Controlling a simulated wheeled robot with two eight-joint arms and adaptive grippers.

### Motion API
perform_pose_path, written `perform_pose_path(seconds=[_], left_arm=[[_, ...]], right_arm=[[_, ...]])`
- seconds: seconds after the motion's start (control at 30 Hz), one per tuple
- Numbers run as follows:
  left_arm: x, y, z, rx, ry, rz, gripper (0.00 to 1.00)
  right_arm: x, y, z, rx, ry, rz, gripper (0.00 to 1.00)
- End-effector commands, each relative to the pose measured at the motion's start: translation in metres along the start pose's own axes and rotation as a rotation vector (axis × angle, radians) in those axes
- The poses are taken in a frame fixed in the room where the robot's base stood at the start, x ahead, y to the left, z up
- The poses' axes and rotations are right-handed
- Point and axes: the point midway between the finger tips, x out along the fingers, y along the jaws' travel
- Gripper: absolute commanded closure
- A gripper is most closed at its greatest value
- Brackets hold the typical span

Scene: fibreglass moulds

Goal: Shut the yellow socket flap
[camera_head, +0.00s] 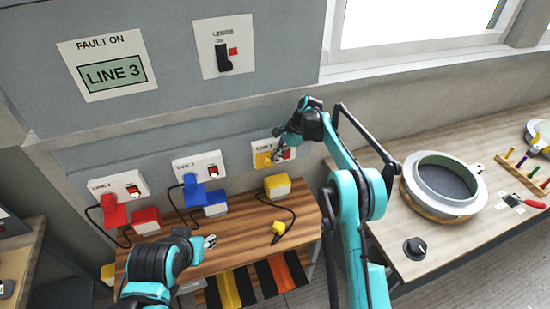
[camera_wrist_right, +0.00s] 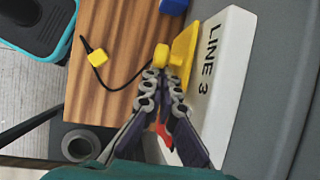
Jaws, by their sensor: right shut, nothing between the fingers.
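The yellow socket flap (camera_head: 263,160) is on the white LINE 3 panel (camera_head: 258,146) on the wall. I cannot tell whether the flap is fully closed. My right gripper (camera_head: 278,156) is at the panel, shut and empty; its fingertips (camera_wrist_right: 163,80) are right by the knob and flap, and contact is unclear. My left gripper (camera_head: 210,241) is low over the wooden bench, away from the flap; its jaws are too small to read.
A yellow plug (camera_head: 278,227) lies on the wooden bench (camera_head: 240,230), its cord running toward the yellow box (camera_head: 277,185). Red (camera_head: 114,210) and blue (camera_head: 194,190) sockets are to the left. A round mould (camera_head: 443,185) stands on the right worktop.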

Motion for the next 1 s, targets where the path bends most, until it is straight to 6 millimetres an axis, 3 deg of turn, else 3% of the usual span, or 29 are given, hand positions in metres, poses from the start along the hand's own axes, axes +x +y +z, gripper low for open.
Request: perform_pose_path(seconds=[0.43, 0.8, 1.0], left_arm=[[-0.006, 0.0, -0.004, 0.0, 0.0, 0.0, 0.6], [-0.006, 0.0, -0.004, 0.0, 0.0, 0.0, 0.6], [-0.006, 0.0, -0.004, 0.0, 0.0, 0.0, 0.6]], right_arm=[[-0.021, -0.002, 0.008, -0.001, -0.005, 0.001, 1.0], [-0.095, -0.003, 0.003, 0.002, 0.0, 0.001, 1.0], [-0.122, -0.003, 0.001, 0.004, 0.001, 0.002, 1.0]])
